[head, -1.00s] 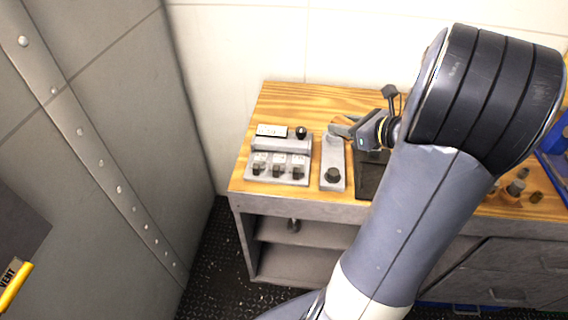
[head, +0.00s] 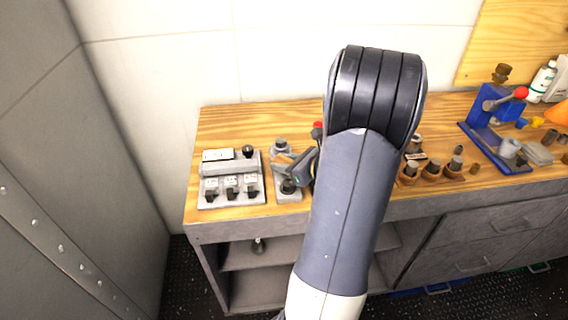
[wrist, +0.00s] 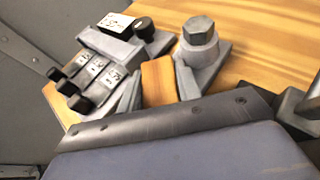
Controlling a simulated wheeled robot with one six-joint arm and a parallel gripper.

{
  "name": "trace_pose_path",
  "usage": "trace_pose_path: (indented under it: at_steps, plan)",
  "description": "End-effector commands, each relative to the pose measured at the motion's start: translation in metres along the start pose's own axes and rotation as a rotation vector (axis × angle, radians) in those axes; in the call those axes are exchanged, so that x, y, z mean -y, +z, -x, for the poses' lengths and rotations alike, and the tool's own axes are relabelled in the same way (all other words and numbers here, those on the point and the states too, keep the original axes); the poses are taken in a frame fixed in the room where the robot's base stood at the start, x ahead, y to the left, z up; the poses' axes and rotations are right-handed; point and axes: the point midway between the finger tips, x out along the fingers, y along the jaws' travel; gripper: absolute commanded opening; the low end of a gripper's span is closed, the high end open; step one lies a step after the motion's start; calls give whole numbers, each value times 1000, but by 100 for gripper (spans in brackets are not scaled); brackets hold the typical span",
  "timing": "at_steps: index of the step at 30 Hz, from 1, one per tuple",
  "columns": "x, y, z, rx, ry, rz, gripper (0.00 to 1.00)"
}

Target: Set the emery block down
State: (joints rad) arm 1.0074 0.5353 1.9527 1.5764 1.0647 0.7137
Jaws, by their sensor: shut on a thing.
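The emery block is a tan-orange block (wrist: 158,82), seen in the wrist view between the two grey fingers of my gripper (wrist: 157,88). The fingers are shut on it. In the head view the block (head: 283,159) is a small tan patch at my gripper (head: 291,163), partly hidden by the wrist. My gripper is over the narrow grey fixture (head: 280,143) on the wooden bench (head: 235,120). I cannot tell whether the block touches anything beneath it.
A grey switch box (head: 231,187) with several dark knobs stands left of my gripper. Right of my arm are several cylindrical pieces in holders (head: 432,168) and a blue vise-like tool (head: 492,115). Bare wood shows along the back. Open shelves (head: 262,282) lie below.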

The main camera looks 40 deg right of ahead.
Motion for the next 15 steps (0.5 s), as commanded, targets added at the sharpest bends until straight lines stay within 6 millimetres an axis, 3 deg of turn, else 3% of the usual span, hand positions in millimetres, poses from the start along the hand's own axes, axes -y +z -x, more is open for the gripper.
trace_pose_path:
  at_steps: [10, 11, 15]
  plan:
    - [0, -4, -2, 1, 0, 1, 9]
    - [0, -4, -2, 1, 0, 1, 33]
    - [0, -2, -1, 0, 0, 1, 45]
